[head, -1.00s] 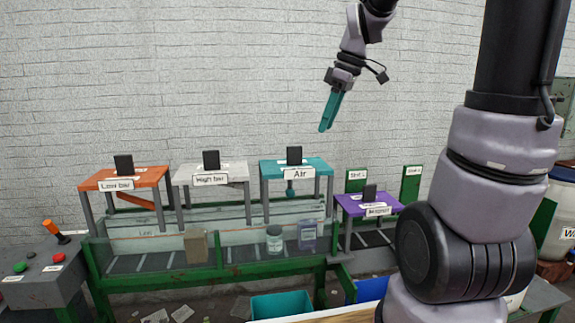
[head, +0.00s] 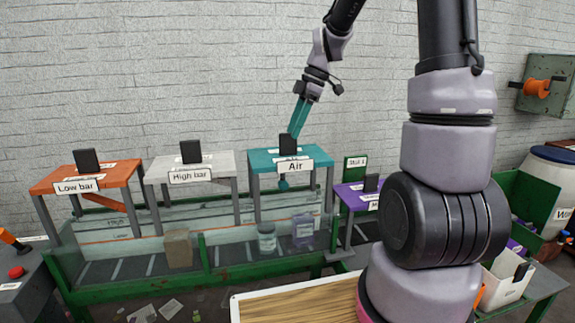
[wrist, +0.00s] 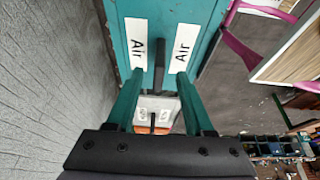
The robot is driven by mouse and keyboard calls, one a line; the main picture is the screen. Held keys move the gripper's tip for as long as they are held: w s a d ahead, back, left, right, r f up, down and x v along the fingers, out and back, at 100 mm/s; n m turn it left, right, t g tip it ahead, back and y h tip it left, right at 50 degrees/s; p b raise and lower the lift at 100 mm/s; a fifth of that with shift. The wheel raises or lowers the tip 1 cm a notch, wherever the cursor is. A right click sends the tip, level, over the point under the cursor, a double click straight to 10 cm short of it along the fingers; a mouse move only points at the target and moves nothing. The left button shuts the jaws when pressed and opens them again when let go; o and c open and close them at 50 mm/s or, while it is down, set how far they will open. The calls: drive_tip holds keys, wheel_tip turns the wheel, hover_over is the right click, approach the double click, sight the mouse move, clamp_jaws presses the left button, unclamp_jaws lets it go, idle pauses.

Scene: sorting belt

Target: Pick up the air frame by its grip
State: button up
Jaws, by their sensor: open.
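The air frame (head: 262,163) is a teal-topped stand with a white "Air" label, standing over the belt. Its black upright grip (head: 287,145) rises from the top. My gripper (head: 294,133) has teal fingers and comes down from above at the grip's upper end, partly behind it in the head view. In the wrist view my open gripper (wrist: 159,74) shows one finger on each side of the black grip (wrist: 159,62), with visible gaps. The teal top (wrist: 160,22) lies beyond the fingertips. I cannot tell how far down the grip the fingertips reach.
A white High bar frame (head: 213,161) and an orange Low bar frame (head: 55,183) stand to the left. A purple frame (head: 347,190) stands close on the right. A cardboard box (head: 178,248) and two jars (head: 266,238) sit on the belt.

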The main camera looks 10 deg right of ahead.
sight(288, 155)
drive_tip(key=x, duration=0.5)
clamp_jaws()
drive_tip(key=shift+w, duration=0.1)
idle(1.2)
